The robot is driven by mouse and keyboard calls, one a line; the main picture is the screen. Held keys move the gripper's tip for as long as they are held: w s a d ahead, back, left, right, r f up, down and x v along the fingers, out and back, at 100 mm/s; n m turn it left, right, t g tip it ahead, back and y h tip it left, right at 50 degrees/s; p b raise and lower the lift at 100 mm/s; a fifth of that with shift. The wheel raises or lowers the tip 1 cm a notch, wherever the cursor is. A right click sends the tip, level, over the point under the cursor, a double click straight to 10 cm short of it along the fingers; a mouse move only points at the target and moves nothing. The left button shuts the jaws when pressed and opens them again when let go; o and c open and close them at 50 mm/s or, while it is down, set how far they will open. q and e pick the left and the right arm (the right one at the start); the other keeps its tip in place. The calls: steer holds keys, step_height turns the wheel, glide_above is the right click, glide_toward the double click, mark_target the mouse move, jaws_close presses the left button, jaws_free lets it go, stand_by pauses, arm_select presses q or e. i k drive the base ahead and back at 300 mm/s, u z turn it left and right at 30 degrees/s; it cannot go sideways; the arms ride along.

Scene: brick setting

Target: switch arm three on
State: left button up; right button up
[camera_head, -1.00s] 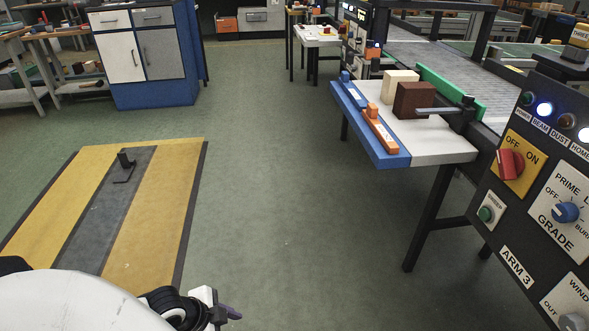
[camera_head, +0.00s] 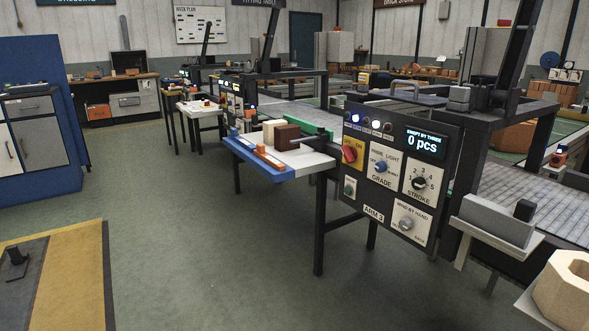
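The dark control panel labelled ARM 3 (camera_head: 393,180) stands right of centre. Its red OFF/ON knob (camera_head: 349,154) sits on a yellow plate at the panel's upper left; its exact setting is too small to tell. The panel also has a blue GRADE knob (camera_head: 380,167), a black STROKE knob (camera_head: 418,184), a grey wind-by-hand knob (camera_head: 406,223) and a green button (camera_head: 349,189). Its display (camera_head: 425,144) reads 0 pcs, and some lamps above the red knob are lit. Neither of my grippers is in view.
A small table with a blue front rail (camera_head: 262,165) holds blocks left of the panel. A grey block on a shelf (camera_head: 497,220) and a pale hollow block (camera_head: 565,290) stand at the right. A blue cabinet (camera_head: 40,120) is at the left. The floor between is clear.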

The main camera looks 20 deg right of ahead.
mark_target(350, 153)
steer(key=u, duration=0.65)
steer(key=i, duration=1.85)
steer(key=z, duration=0.9)
